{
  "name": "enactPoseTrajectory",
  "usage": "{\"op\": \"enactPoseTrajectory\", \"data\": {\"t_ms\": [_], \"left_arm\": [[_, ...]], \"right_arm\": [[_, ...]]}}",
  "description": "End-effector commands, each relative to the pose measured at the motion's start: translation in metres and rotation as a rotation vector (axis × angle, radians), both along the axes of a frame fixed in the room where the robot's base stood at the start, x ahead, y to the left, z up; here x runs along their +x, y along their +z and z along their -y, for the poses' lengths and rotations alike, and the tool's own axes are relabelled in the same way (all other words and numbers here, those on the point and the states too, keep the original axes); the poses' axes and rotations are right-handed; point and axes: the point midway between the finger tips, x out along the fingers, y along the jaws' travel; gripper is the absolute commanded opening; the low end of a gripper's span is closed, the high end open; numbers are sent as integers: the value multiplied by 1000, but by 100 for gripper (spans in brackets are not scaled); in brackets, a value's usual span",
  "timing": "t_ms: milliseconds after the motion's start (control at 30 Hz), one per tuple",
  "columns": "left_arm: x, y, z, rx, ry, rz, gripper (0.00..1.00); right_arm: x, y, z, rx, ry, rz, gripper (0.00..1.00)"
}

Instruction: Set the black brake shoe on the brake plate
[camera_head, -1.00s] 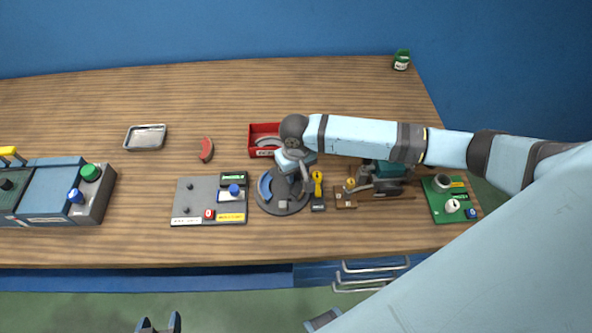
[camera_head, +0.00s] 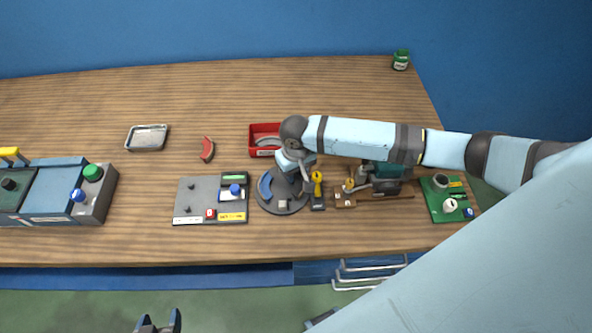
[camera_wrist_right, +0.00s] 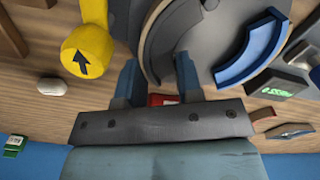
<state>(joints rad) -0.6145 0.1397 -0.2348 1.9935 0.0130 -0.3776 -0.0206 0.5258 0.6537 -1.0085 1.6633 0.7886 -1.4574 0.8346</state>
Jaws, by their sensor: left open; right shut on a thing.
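The round dark grey brake plate (camera_head: 282,207) lies on the bench, with a blue curved shoe (camera_head: 265,186) on its left side. My right gripper (camera_head: 303,184) is over the plate's right side, pointing down. In the right wrist view its fingers (camera_wrist_right: 158,82) are shut on the black brake shoe (camera_wrist_right: 151,42), a dark curved piece at the plate's rim. I cannot tell whether the shoe touches the plate. The arm hides part of the plate in the head view. My left gripper (camera_head: 158,322) is open and empty, low in front of the bench.
A yellow-headed tool (camera_head: 317,186) stands close right of the plate. A red bin (camera_head: 265,151) is behind it, and a grey board (camera_head: 200,205) with small parts is to its left. A red curved piece (camera_head: 207,149) and a metal tray (camera_head: 147,138) lie farther left. The back left bench is clear.

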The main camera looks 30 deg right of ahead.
Motion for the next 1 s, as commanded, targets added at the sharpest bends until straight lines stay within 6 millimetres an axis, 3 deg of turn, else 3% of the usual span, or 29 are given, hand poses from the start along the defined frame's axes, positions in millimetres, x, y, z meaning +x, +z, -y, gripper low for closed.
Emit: {"op": "enactPoseTrajectory", "data": {"t_ms": [1000], "left_arm": [[0, 8, 0, 0, 0, 0, 62]], "right_arm": [[-1, -7, 0, -1, 0, -4, 5]]}}
